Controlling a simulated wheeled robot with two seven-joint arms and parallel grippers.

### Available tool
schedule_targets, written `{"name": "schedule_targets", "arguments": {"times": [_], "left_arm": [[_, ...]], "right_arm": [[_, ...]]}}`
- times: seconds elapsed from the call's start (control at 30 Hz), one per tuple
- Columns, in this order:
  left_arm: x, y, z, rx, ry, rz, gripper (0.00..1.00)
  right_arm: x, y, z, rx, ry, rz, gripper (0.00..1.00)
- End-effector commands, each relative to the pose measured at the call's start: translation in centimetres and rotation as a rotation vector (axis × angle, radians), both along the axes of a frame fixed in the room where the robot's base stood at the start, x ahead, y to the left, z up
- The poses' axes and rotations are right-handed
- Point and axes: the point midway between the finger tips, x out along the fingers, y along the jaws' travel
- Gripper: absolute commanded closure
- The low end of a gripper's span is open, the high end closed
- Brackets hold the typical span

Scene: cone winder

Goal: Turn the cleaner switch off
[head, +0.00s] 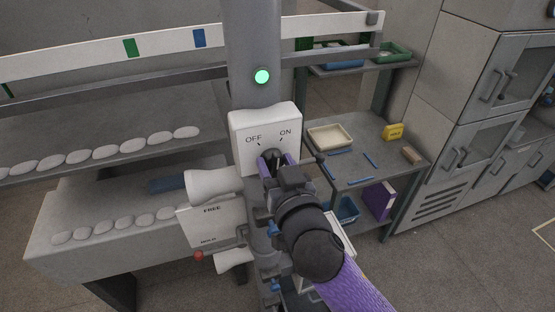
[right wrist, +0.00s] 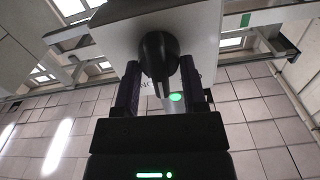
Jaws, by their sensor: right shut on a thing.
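The cleaner switch is a white box (head: 264,128) on a grey post, marked OFF at left and ON at right. Its dark knob (head: 271,154) sits below the marks and is mostly covered by my gripper, so I cannot tell which mark it points to. In the right wrist view the black knob (right wrist: 159,54) stands between the two fingers. My right gripper (head: 276,161) is shut on the knob, coming from the lower right; it also shows in the right wrist view (right wrist: 160,82). My left gripper is not in view.
A green lamp (head: 262,76) glows on the post above the box. A white FREE/HOLD panel (head: 212,226) and a pale cone (head: 213,184) are close at lower left. A shelf unit (head: 372,137) with trays stands at right. White packages (head: 105,152) line the left shelves.

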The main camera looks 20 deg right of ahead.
Motion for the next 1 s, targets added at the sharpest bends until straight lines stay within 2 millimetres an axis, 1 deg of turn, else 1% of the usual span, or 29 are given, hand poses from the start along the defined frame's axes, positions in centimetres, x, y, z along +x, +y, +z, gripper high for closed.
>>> {"name": "schedule_targets", "arguments": {"times": [0.1,0.5,0.73,1.0], "left_arm": [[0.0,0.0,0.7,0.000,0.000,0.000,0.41],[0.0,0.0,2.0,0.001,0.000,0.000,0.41],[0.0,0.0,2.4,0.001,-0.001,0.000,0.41],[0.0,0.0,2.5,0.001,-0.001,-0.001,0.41]], "right_arm": [[0.0,0.1,0.3,-0.107,-0.006,0.000,1.00],[0.0,0.3,0.2,-0.437,-0.019,-0.001,1.00],[0.0,0.4,0.2,-0.558,-0.024,0.000,1.00],[0.0,0.4,0.1,-0.625,-0.027,-0.001,1.00]]}}
